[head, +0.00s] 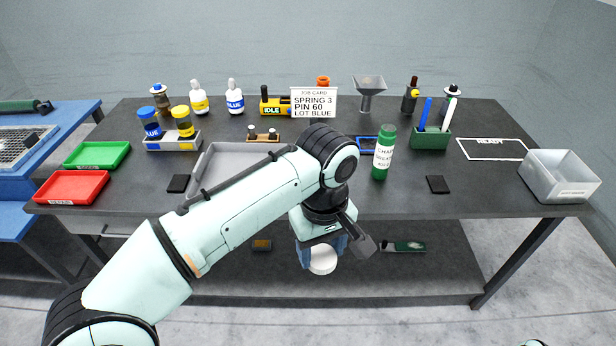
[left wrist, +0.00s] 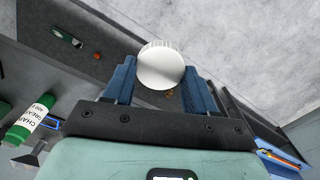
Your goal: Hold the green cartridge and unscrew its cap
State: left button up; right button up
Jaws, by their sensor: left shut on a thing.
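The green cartridge (head: 380,163) stands upright on the dark table, right of my left arm. It has a white label and a green top, and nothing holds it. It also shows at the left edge of the left wrist view (left wrist: 21,132). My left gripper (head: 322,254) points down in front of the table's front edge. It is shut on a white round thing with a ribbed rim (left wrist: 160,66), which also shows below the fingers in the head view (head: 323,262). I cannot tell whether this is a cap or a larger container. My right gripper is out of view.
A grey tray (head: 206,172) lies partly behind my left arm. A green pen holder (head: 431,138) and a funnel (head: 369,88) stand near the cartridge. The lower shelf (head: 430,278) is below the gripper.

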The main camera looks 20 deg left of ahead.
aim_at(386, 137)
jog(key=i, duration=1.5)
